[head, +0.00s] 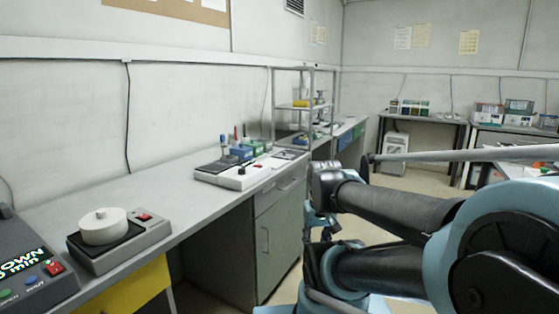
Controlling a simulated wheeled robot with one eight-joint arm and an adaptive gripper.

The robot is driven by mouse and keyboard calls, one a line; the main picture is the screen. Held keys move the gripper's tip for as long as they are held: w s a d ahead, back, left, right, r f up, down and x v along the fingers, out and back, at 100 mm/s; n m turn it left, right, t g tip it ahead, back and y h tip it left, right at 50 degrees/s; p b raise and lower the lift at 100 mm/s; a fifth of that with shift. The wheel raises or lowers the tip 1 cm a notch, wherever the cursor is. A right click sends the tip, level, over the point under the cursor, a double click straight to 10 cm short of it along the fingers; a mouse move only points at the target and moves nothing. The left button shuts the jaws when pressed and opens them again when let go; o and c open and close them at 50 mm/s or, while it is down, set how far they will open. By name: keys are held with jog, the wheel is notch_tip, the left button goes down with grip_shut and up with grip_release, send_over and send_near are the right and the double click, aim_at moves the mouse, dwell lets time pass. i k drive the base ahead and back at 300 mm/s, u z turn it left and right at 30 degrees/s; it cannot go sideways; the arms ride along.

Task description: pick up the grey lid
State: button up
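A pale, off-white round piece with a small knob on top (103,226) sits on the dark plate of a grey device (137,244) with a red switch, on the bench at the lower left. It is the only lid-like thing that I can make out, and it looks cream rather than clearly grey. My arm reaches in from the right side, well apart from it. I cannot make out my gripper's fingers in this view.
The long grey bench (190,200) runs along the left wall, with free room between the device and a white-and-black apparatus (238,171). A dark console (38,270) stands at the near left. A metal shelf rack (305,103) stands farther back.

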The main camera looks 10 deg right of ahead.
aim_at(284, 155)
jog(key=u, duration=0.05)
jog(key=i, duration=1)
jog(key=z, duration=0.05)
